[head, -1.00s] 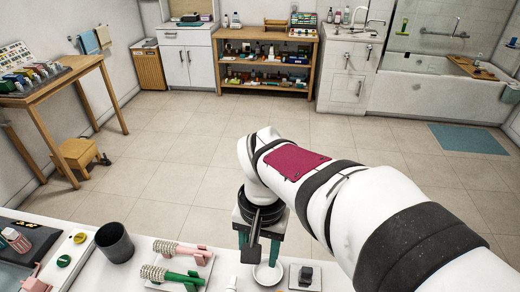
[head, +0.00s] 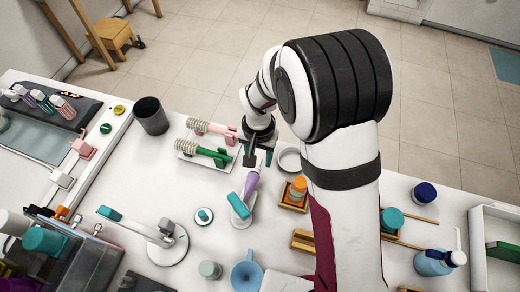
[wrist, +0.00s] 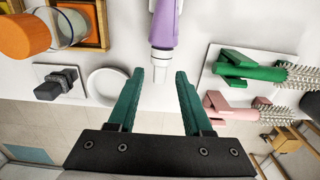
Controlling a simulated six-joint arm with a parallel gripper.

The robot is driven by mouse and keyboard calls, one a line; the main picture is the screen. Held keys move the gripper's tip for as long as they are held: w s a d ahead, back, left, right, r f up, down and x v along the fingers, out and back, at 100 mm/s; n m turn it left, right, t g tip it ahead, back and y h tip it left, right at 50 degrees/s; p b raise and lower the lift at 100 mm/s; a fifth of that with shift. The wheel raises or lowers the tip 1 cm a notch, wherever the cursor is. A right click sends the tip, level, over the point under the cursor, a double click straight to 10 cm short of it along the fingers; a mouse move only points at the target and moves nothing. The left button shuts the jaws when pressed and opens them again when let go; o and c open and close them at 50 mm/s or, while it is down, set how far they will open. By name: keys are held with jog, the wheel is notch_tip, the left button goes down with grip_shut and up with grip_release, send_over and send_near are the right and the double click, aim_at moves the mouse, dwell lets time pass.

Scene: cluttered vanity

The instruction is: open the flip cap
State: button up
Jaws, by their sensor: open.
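A purple tube-like body (head: 251,184) with a white narrow end and a teal part (head: 239,206) rests on a white stand on the vanity. It also shows in the wrist view (wrist: 163,25), its white tip pointing toward my gripper. My gripper (wrist: 162,76) is open and empty, its green fingers on either side of the line of that tip, with the tip around the fingertips. I cannot tell whether they touch. In the head view my gripper (head: 262,158) is at the tip end, partly hidden by my arm. No part is clearly recognisable as a flip cap.
Green (wrist: 245,70) and pink (wrist: 230,108) brushes lie on a white plate close beside my gripper. A white dish (wrist: 108,86) is on its other side, with a dark block (wrist: 55,84) beyond. An orange-topped jar (head: 298,186) stands in a wooden tray.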

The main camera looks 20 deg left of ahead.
grip_shut()
dwell(0.3)
jog(key=t, duration=0.2)
jog(key=shift+s+d+r+t, duration=0.15)
jog(key=shift+r+t, duration=0.1)
jog(key=shift+t, duration=0.05)
jog(key=shift+s, duration=0.1)
grip_release()
